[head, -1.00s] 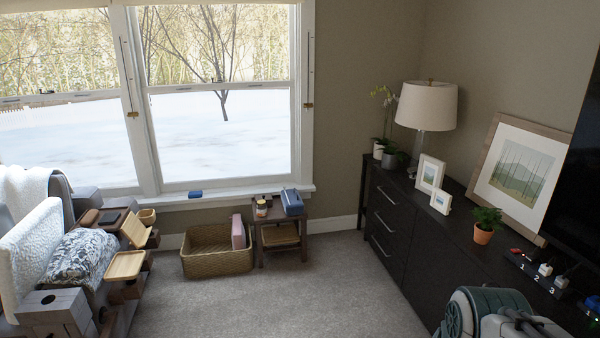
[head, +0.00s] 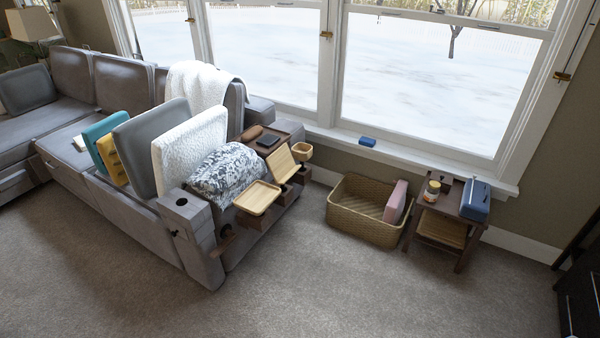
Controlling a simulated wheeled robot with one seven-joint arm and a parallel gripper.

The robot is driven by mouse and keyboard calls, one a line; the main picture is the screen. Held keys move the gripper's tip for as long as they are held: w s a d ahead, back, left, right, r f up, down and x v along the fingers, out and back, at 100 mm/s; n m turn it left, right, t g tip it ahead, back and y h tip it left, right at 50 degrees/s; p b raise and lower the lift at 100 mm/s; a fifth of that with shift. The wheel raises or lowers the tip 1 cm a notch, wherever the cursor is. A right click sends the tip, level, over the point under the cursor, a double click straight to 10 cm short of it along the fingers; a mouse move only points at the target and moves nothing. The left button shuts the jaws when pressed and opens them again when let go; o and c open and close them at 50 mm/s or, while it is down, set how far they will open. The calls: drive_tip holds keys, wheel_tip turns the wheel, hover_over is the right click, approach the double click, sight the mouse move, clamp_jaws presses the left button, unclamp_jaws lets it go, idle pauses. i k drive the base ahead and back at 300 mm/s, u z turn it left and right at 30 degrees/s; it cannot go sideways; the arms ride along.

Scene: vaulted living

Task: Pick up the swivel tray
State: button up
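A light wooden swivel tray (head: 258,197) with a raised rim sits out flat from the near side of the grey sofa's arm in the head view. A second light wooden piece (head: 281,165), tilted, is just behind it, and a small round wooden cup holder (head: 302,151) is beyond that. Dark brown blocks under them join them to the sofa arm. I cannot tell from this view which of the pieces swivel. My gripper is not in view.
The grey sofa (head: 150,215) holds cushions and a white throw. A wicker basket (head: 352,232) stands right of the tray, then a small side table (head: 440,235) with a blue box (head: 475,200). Carpet in front is clear.

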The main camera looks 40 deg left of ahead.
sight(256, 198)
drive_tip(key=u, duration=0.45)
drive_tip(key=i, duration=1.4)
drive_tip(key=u, duration=1.8)
drive_tip(key=i, duration=1.1)
drive_tip(key=u, duration=0.9)
drive_tip(key=i, duration=0.6)
drive_tip(key=u, duration=0.15)
